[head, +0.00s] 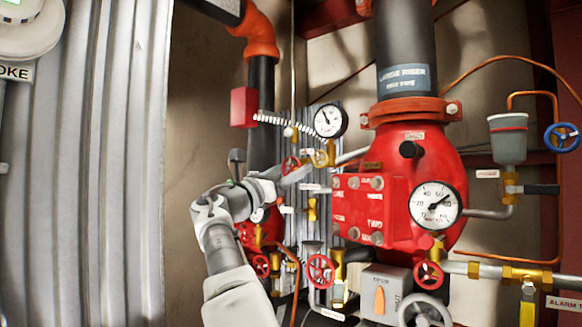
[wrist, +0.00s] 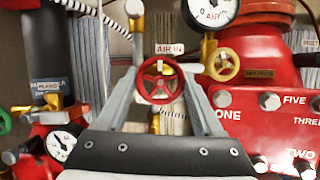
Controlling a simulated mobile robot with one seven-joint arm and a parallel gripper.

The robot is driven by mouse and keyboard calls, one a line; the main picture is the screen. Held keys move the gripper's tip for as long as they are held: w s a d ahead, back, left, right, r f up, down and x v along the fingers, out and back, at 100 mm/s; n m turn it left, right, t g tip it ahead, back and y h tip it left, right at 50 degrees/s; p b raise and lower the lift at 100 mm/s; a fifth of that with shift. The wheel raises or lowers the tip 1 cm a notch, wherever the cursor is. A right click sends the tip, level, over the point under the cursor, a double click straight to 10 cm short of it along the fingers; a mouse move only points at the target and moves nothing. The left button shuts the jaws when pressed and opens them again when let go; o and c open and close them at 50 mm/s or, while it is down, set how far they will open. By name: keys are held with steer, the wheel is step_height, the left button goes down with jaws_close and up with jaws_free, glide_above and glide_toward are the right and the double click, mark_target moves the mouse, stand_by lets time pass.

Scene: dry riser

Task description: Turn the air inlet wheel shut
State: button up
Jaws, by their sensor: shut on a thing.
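The air inlet wheel (wrist: 152,91) is a small red spoked handwheel under an "AIR IN" label (wrist: 170,49) in the wrist view. My gripper (wrist: 160,74) has one finger on each side of its rim and is shut on it. In the head view the red wheel (head: 290,165) sits left of the upper pressure gauge, with my gripper (head: 291,176) reaching it from the lower left. The wheel's stem and valve body are mostly hidden.
A yellow wheel (head: 320,158) sits close on the right, below a gauge (head: 330,121). The large red valve body (head: 405,190) stands further right. A lower red wheel (head: 320,271) is below. Corrugated grey metal (head: 100,160) fills the left.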

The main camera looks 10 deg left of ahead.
steer(key=shift+m, duration=0.5)
steer(key=o, duration=1.4)
steer(key=shift+s+a+f+b, duration=0.3)
steer(key=shift+s+f+b, duration=0.05)
steer(key=shift+b, duration=0.1)
steer(key=b+v, duration=0.6)
steer(key=v, duration=1)
steer(key=shift+s+a+b, duration=0.15)
steer(key=shift+a+b, duration=0.05)
steer(key=shift+b, duration=0.15)
